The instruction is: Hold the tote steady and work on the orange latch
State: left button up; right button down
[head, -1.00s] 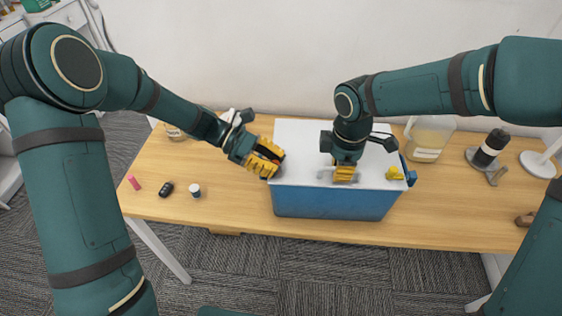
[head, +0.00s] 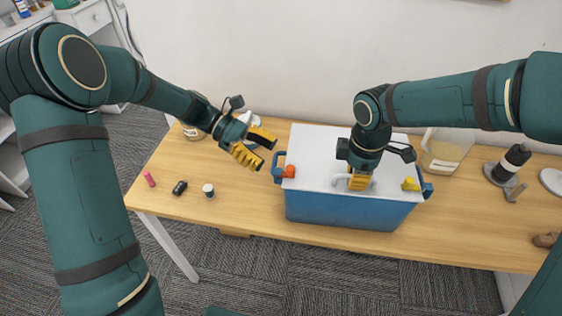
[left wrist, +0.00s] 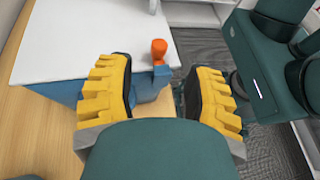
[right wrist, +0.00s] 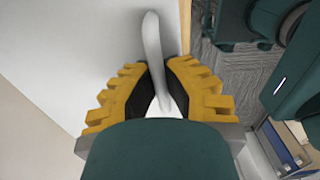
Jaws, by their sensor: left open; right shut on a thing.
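The blue tote (head: 350,211) stands on the table under a white lid (head: 315,140). The orange latch (head: 288,171) is at the lid's left end, by a blue side handle (head: 279,166). In the left wrist view the orange latch (left wrist: 158,50) sticks up at the lid's edge, beyond the fingers. My left gripper (head: 266,152) is open and empty, just left of the tote and apart from the latch. My right gripper (head: 359,184) is shut on the white lid handle (right wrist: 152,40). A yellow latch (head: 411,184) is at the lid's right end.
A small jar (head: 208,190), a black item (head: 180,187) and a pink item (head: 149,179) lie on the table (head: 245,205) at left. The table between jar and tote is clear.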

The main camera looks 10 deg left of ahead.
pick_arm(q)
jog(key=v, duration=0.5)
jog(key=shift+a, duration=0.1)
pick_arm(e)
jog(key=c, duration=1)
grip_release()
jog(key=shift+c, duration=0.2)
